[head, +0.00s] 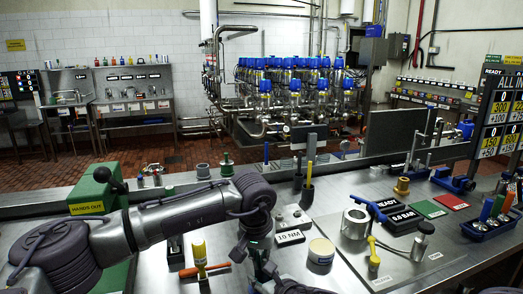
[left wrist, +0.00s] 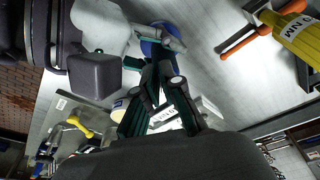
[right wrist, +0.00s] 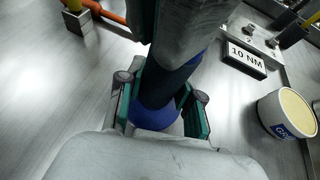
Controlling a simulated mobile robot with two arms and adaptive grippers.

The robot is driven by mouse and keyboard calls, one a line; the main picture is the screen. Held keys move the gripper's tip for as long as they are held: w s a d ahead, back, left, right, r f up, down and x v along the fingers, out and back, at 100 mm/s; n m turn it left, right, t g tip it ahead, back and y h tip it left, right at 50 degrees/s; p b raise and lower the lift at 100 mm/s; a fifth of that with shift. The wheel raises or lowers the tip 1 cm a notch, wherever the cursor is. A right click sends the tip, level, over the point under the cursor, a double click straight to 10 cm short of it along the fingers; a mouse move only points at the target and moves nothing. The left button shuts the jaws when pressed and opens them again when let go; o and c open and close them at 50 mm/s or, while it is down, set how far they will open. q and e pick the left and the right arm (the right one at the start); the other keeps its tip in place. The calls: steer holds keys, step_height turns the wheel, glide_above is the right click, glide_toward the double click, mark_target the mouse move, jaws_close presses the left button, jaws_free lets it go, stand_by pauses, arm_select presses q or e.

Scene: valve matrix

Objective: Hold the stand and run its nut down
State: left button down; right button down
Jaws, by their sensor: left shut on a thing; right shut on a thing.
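The stand has a blue lower body (right wrist: 155,115) and a dark upright stem (right wrist: 178,78) in the right wrist view. My right gripper (right wrist: 160,103) is shut around the blue part, low near the bench. My left gripper (left wrist: 160,92) is shut at the upper end of the stem, above the right one. The nut is hidden by the left fingers, so its height cannot be told. The blue part also shows in the left wrist view (left wrist: 156,46). In the head view my left arm and gripper (head: 258,240) cover most of the stand.
Close to the left stand a yellow tool (head: 199,253) and an orange bar (head: 205,269). A green box (head: 98,197) stands far left.

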arm_select(q)
steer(key=shift+w+a, duration=0.3)
steer(key=shift+a, duration=0.15)
arm_select(e)
steer(key=shift+s+a+f, duration=0.1)
steer(key=shift+s+f, duration=0.1)
arm_select(q)
steer(key=shift+s, duration=0.2)
steer(key=shift+s+d+r, duration=0.1)
steer(key=shift+s+r, duration=0.15)
steer(key=shift+s, duration=0.05)
steer(key=shift+w+v, duration=0.2)
steer(key=shift+v, duration=0.7)
steer(key=shift+w+v, duration=0.2)
steer(key=shift+v, duration=0.7)
steer(key=shift+w+v, duration=0.15)
steer(key=shift+v, duration=0.8)
arm_select(e)
steer(key=shift+f, duration=0.1)
arm_select(q)
steer(key=shift+d+r, duration=0.1)
steer(key=shift+d, duration=0.15)
steer(key=shift+s+a+f, duration=0.1)
steer(key=shift+s+f, duration=0.05)
steer(key=shift+f, duration=2.85)
